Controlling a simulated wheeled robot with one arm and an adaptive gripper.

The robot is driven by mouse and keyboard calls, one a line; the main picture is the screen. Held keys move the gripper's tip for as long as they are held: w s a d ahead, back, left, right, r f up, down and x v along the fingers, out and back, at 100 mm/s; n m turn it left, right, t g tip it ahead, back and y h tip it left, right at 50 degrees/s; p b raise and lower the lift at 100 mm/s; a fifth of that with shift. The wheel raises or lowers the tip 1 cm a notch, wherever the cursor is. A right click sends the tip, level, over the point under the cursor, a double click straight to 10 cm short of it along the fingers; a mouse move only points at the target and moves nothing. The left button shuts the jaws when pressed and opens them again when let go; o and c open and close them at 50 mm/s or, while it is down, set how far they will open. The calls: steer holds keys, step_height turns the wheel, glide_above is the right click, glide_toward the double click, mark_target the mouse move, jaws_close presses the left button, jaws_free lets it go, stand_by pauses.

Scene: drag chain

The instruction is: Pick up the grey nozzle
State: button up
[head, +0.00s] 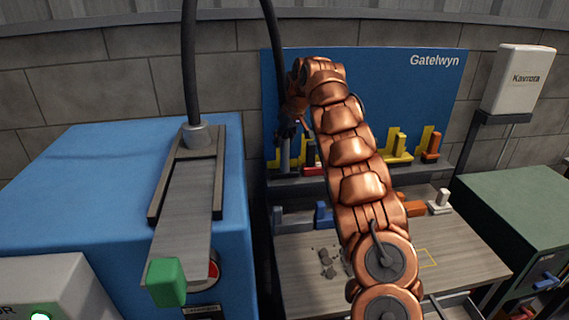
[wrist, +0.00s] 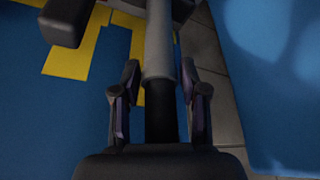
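A grey cylindrical piece, apparently the grey nozzle (wrist: 158,45), runs down the middle of the wrist view, with a darker section nearer my palm. My gripper (wrist: 159,72) is open, with one finger on each side of it. A narrow gap shows between each fingertip and the grey cylinder. In the head view, my gripper (head: 291,128) is at the left end of the upper shelf, close to a grey upright piece (head: 284,158). My arm hides part of the shelf and board.
The blue Gatelwyn board (head: 370,75) stands behind the shelf. A red piece (head: 310,155) sits close by on the right; yellow pieces (head: 401,145) and an orange one (head: 432,147) are further right. A blue machine (head: 80,180) fills the left. Dark debris (head: 326,262) lies on the bench (head: 460,262).

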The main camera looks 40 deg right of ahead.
jaws_close()
steer(key=shift+r, duration=0.15)
stand_by(0.4)
